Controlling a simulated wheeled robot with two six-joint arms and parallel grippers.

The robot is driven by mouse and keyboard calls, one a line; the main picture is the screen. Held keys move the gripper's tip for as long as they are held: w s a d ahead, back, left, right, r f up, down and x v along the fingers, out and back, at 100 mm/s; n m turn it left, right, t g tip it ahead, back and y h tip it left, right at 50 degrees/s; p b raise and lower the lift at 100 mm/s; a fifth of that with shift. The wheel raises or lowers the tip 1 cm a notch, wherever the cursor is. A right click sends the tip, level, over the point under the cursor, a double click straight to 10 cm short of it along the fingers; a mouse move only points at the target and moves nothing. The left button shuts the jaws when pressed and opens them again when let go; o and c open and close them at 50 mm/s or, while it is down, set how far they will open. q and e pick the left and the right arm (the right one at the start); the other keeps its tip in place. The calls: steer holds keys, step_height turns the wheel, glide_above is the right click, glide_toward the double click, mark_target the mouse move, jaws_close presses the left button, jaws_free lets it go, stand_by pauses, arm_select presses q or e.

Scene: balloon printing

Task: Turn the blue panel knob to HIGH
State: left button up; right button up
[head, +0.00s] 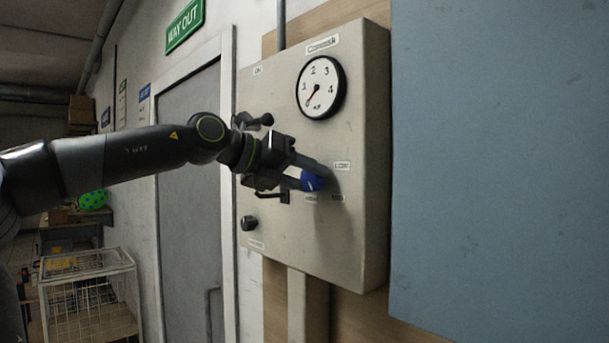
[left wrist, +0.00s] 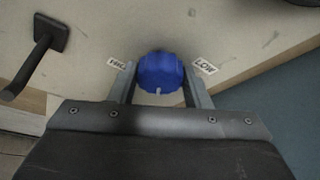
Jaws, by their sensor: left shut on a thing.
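The blue knob (head: 311,181) sits on the front of the beige panel box (head: 300,245), partly hidden by my fingers in the head view. My left gripper (head: 316,178) is shut on it, with one finger on each side. In the left wrist view the knob (left wrist: 160,68) lies between the two fingertips (left wrist: 159,84). Its small white mark points down toward my palm, at neither visible label. A HIGH label (left wrist: 117,63) is left of the knob and a LOW label (left wrist: 205,66) right of it. My right gripper is not in view.
A round gauge (head: 321,87) with a red needle is above the knob. A black handle (head: 272,196), another black handle (head: 254,121) and a black knob (head: 249,223) stick out of the panel nearby. A blue-grey surface (head: 500,160) fills the right. A wire cage (head: 88,290) stands lower left.

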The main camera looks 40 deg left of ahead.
arm_select(q)
steer(key=m, duration=0.1)
steer(key=m+y, duration=0.1)
steer(key=shift+d+f+m+y+b, duration=0.2)
steer(key=shift+m+y+b, duration=0.1)
steer(key=shift+b, duration=0.1)
steer(key=m+y+b, duration=0.2)
steer(key=m, duration=0.1)
steer(key=shift+d+m+y, duration=0.15)
steer(key=shift+m+y, duration=0.85)
steer(key=shift+m, duration=0.3)
steer(key=o, duration=0.9)
steer(key=shift+o, duration=0.2)
steer(key=shift+s+r, duration=0.1)
steer(key=shift+r, duration=0.05)
